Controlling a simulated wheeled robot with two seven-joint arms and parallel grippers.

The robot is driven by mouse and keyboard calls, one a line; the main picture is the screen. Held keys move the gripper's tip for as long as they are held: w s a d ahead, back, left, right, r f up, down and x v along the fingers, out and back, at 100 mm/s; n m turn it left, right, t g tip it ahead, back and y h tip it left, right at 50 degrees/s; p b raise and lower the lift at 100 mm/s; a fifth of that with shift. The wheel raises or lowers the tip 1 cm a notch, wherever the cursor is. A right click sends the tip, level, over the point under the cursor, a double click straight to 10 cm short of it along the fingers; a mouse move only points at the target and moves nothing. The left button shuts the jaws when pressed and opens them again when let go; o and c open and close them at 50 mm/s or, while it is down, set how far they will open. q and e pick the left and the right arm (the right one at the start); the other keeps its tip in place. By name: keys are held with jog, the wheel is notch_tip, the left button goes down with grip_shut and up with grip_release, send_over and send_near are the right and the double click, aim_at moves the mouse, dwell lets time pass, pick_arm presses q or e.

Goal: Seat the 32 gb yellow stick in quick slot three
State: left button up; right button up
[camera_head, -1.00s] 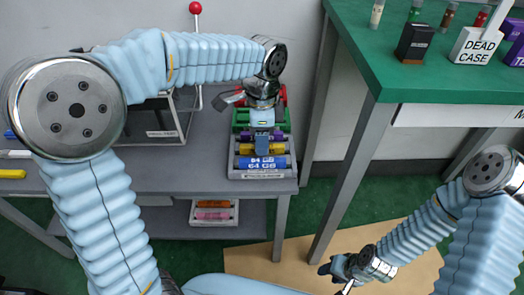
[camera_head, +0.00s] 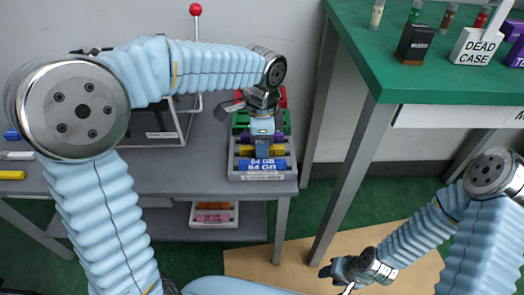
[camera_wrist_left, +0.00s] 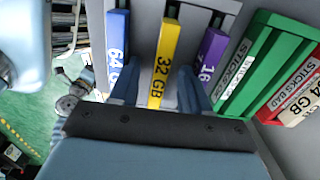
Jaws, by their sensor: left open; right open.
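The yellow stick marked 32 GB (camera_wrist_left: 163,62) lies in a grey rack (camera_wrist_left: 180,17) in the left wrist view, between a blue 64 GB stick (camera_wrist_left: 117,45) and a purple 16 stick (camera_wrist_left: 208,62). My left gripper (camera_wrist_left: 160,88) is open, with one finger on each side of the yellow stick; I cannot tell whether they touch it. In the head view my left gripper (camera_head: 263,148) covers part of the rack, and a bit of the yellow stick (camera_head: 246,150) shows beside it. My right gripper (camera_head: 335,272) is open and empty at lower right. I cannot make out quick slot three.
Green and red boxes (camera_wrist_left: 245,65) (camera_wrist_left: 290,75) stand beside the rack. A red-knobbed lever (camera_head: 196,10) rises behind my left arm, by a partly hidden fixture (camera_head: 165,134). A lower shelf holds a tray (camera_head: 213,222). A green-topped table (camera_head: 440,83) is at right.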

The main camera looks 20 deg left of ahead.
pick_arm(q)
jog(key=shift+c, duration=0.5)
grip_shut()
